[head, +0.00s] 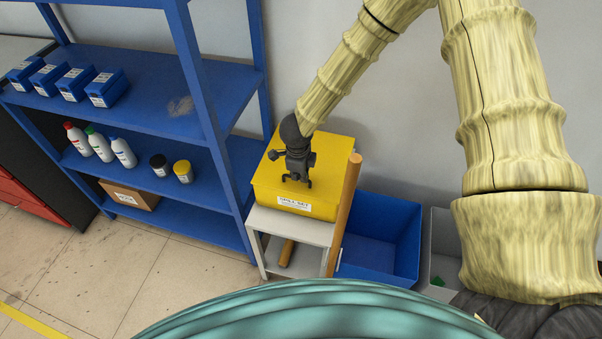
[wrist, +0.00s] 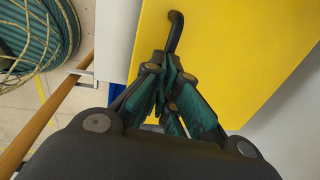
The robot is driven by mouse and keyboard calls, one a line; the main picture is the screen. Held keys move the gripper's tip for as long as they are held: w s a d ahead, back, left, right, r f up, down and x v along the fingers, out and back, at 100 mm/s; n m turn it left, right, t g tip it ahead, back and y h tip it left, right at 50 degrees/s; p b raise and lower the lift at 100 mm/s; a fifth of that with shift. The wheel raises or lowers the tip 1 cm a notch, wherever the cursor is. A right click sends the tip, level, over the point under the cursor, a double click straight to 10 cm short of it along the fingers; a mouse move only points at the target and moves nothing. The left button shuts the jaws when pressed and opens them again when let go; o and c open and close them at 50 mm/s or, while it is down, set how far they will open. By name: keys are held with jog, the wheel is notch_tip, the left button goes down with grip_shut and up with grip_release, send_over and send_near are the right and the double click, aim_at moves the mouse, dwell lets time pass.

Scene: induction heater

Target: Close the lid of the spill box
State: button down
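The yellow spill box (head: 270,199), with a white label on its front, sits on a small grey stand. Its yellow lid (head: 330,150) looks flat on top; I cannot make out any gap along its rear edge. My gripper (head: 297,180) is over the middle of the lid. In the wrist view, the yellow lid (wrist: 235,60) fills the upper right and a dark curved handle (wrist: 174,32) rises from it. My gripper (wrist: 167,62) has its fingers drawn together, tips close to the handle's near end. I cannot tell whether they touch it.
A blue shelf (head: 150,85) with bottles and small bins stands on the left.

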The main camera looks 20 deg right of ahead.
jog(key=shift+s+f, duration=0.15)
jog(key=shift+s, duration=0.1)
notch_tip(320, 180, up, 14)
jog(key=s+a+p, duration=0.1)
jog(key=s, duration=0.1)
jog(key=shift+a, duration=0.3)
dwell(0.4)
